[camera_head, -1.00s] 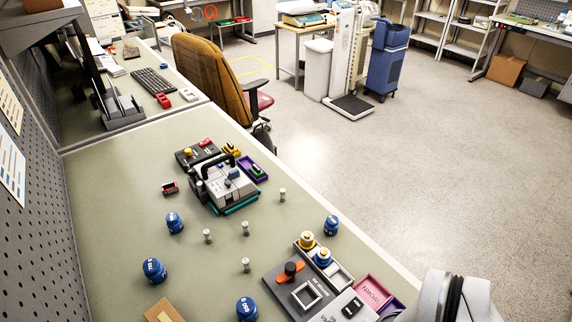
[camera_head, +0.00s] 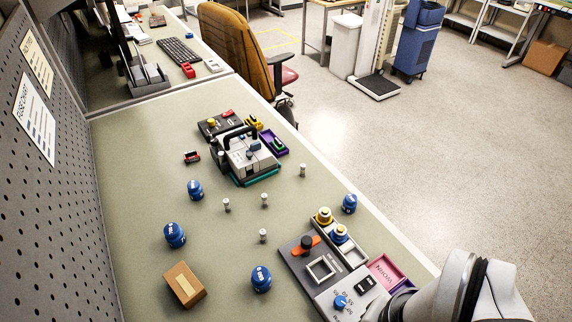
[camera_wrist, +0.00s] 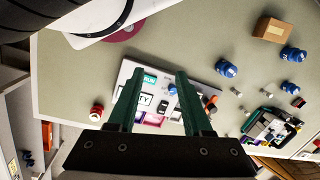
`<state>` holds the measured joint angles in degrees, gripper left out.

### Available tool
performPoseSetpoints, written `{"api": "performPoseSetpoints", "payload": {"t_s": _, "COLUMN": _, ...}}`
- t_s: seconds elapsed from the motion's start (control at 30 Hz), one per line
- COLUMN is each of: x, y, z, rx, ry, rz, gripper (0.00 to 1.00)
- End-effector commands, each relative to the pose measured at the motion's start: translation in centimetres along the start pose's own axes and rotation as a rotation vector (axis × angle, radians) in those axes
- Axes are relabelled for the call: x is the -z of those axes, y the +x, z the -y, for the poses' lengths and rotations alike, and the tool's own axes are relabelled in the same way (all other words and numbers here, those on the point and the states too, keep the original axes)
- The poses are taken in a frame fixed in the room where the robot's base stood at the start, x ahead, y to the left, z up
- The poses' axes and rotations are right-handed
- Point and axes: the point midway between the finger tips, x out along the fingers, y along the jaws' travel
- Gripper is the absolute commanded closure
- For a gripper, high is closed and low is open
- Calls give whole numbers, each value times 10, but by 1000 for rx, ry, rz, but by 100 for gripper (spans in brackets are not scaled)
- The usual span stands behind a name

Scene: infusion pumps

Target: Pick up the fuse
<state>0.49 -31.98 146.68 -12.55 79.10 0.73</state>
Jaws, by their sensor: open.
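Several small silver cylinders that look like fuses stand upright on the green bench (camera_head: 140,215) in the head view: one left (camera_head: 226,205), one in the middle (camera_head: 264,200), one nearer (camera_head: 263,236) and one farther right (camera_head: 303,170). I cannot tell which one the task means. My gripper (camera_wrist: 160,76) shows in the wrist view with its two dark green fingers apart and nothing between them. It is above the grey and white panel (camera_wrist: 165,92), away from the cylinders, which are tiny there. In the head view only my arm shows, at the lower right.
Several blue jars (camera_head: 195,190) stand around the cylinders. A cardboard box (camera_head: 184,284) is at the near left. A grey device with a black handle (camera_head: 248,158) stands farther back. The control panel (camera_head: 322,268) and a pink tray (camera_head: 388,270) lie near the right edge. Bench between is clear.

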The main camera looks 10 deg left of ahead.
Motion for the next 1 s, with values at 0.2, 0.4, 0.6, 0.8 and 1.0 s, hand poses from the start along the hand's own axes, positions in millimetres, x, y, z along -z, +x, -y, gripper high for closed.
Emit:
{"api": "performPoseSetpoints", "payload": {"t_s": 0.2, "x": 0, "y": 0, "z": 0, "rx": 0, "ry": 0, "rz": 0, "gripper": 46}}
{"api": "performPoseSetpoints", "payload": {"t_s": 0.4, "x": 0, "y": 0, "z": 0, "rx": 0, "ry": 0, "rz": 0, "gripper": 43}}
{"api": "performPoseSetpoints", "payload": {"t_s": 0.6, "x": 40, "y": -18, "z": 38, "rx": -32, "ry": 181, "rz": -1, "gripper": 43}}
{"api": "performPoseSetpoints", "payload": {"t_s": 0.8, "x": 130, "y": 3, "z": 190, "rx": -87, "ry": 757, "rz": -76, "gripper": 43}}
{"api": "performPoseSetpoints", "payload": {"t_s": 1.0, "x": 145, "y": 71, "z": 296, "rx": -68, "ry": 1152, "rz": -149, "gripper": 43}}
